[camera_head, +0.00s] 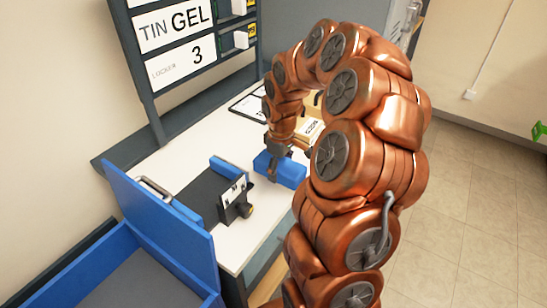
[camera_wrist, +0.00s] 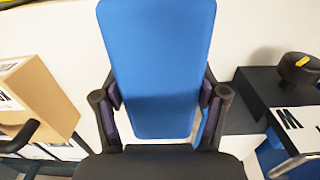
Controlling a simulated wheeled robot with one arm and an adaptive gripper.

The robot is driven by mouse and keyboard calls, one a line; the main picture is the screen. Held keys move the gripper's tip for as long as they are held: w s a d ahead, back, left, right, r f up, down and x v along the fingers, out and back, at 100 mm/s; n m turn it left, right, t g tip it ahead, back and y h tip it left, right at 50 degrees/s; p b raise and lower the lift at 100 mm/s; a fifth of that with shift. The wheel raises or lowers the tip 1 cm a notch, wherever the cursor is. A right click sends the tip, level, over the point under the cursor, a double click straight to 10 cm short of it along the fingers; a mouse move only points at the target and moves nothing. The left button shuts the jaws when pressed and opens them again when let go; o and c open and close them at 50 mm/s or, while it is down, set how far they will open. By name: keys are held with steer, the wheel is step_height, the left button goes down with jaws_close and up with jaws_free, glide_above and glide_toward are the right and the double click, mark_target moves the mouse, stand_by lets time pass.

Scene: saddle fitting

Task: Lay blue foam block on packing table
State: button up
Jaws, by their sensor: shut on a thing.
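The blue foam block (camera_head: 290,174) is a plain blue slab over the white packing table (camera_head: 235,242). My gripper (camera_head: 275,166) is shut on it from above. In the wrist view the block (camera_wrist: 157,65) fills the middle, with one finger of my gripper (camera_wrist: 160,105) on each side. The white tabletop shows around it. I cannot tell whether the block's underside touches the table or hangs just above it.
A dark mat with a black fixture (camera_head: 236,202) and a blue piece (camera_head: 229,172) lies left of the block. An open blue box (camera_head: 165,235) stands at lower left. A cardboard box (camera_wrist: 38,95) is close by. A label board (camera_head: 185,45) rises behind.

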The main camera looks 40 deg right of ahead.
steer(key=w+d, duration=0.1)
steer(key=w, duration=0.1)
steer(key=w+d+p, duration=0.1)
steer(key=w, duration=0.1)
steer(key=w+d+p, duration=0.1)
steer(key=w, duration=0.2)
steer(key=shift+f, duration=0.4)
steer(key=shift+w+d+f+p, duration=0.1)
steer(key=shift+f+p, duration=0.5)
steer(key=shift+f, duration=1.15)
steer(key=shift+f, duration=0.1)
steer(key=shift+f, duration=0.15)
steer(key=o, duration=1.1)
steer(key=shift+o, duration=0.2)
step_height(320, 180, up, 13)
steer(key=b, duration=0.3)
steer(key=shift+f, duration=0.2)
